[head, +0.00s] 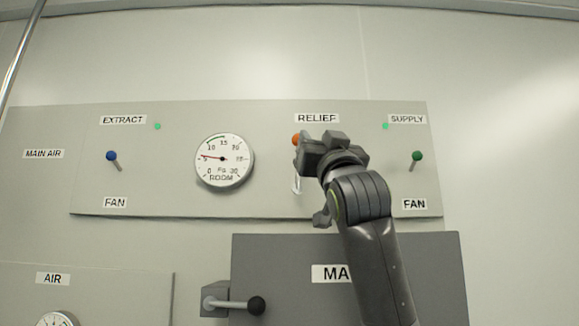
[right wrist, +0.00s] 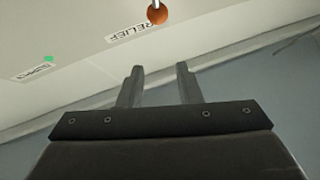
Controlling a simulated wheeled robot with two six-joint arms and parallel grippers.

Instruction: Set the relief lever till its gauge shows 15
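The relief lever's orange knob (head: 297,140) shows under the RELIEF label, at the left edge of my right gripper (head: 318,145), which hides much of the lever. In the right wrist view the orange knob (right wrist: 157,14) is beyond the fingertips, roughly in line with the gap. My right gripper (right wrist: 159,72) has its two fingers apart with nothing between them. The round ROOM gauge (head: 223,160) left of the lever has its red needle near 5, with a green arc around 10 to 15. My left gripper is not in view.
A blue-knobbed EXTRACT fan lever (head: 111,156) is at left and a green-knobbed SUPPLY fan lever (head: 417,156) at right. Below, a dark grey box (head: 430,270) juts out, with a black-knobbed handle (head: 256,305) at its left. Another gauge (head: 55,320) is partly visible lower left.

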